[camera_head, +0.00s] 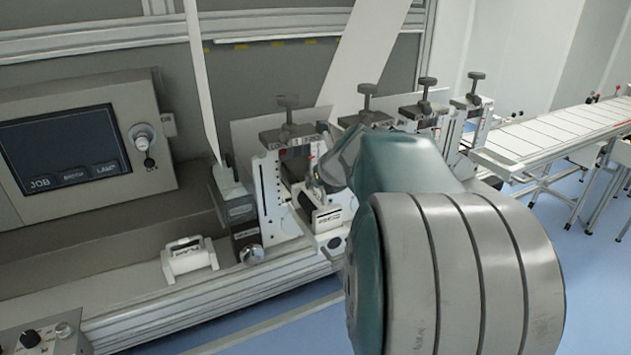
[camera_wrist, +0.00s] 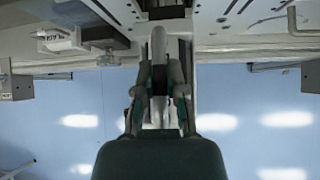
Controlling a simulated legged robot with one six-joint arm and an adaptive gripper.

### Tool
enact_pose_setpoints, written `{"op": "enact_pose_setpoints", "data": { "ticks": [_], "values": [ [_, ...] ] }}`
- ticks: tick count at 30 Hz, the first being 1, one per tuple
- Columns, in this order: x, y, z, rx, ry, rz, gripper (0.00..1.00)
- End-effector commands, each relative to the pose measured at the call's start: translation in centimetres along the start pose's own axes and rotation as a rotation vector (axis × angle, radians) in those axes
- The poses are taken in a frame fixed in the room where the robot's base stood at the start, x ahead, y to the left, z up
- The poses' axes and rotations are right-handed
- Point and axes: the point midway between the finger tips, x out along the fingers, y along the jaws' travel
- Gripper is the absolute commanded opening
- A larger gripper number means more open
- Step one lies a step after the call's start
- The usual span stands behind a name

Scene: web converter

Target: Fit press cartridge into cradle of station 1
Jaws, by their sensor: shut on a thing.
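My gripper (camera_head: 328,174) reaches into the leftmost press station (camera_head: 272,190), which has a white side plate and a black knob on top. In the wrist view my gripper (camera_wrist: 159,75) has both fingers closed on the press cartridge (camera_wrist: 159,48), which shows as a narrow pale and dark body between them. In the head view a white labelled block (camera_head: 326,218) sits low in the station, just below my gripper. My arm and fingers hide most of the cartridge and the cradle. I cannot tell whether the cartridge is seated.
A control panel with a screen (camera_head: 66,148) stands left. A white bracket (camera_head: 188,258) sits on the front ledge, left of the station. More stations with black knobs (camera_head: 427,88) stand to the right, before a long white conveyor (camera_head: 560,128). Blue floor lies in front.

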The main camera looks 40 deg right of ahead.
Motion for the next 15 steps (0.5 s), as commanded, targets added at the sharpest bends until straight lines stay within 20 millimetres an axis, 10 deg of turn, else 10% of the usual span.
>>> {"op": "enact_pose_setpoints", "data": {
  "ticks": [15],
  "values": [
    [0.72, -0.11, -0.67, 0.000, -0.002, -0.001, 0.00]
  ]
}}
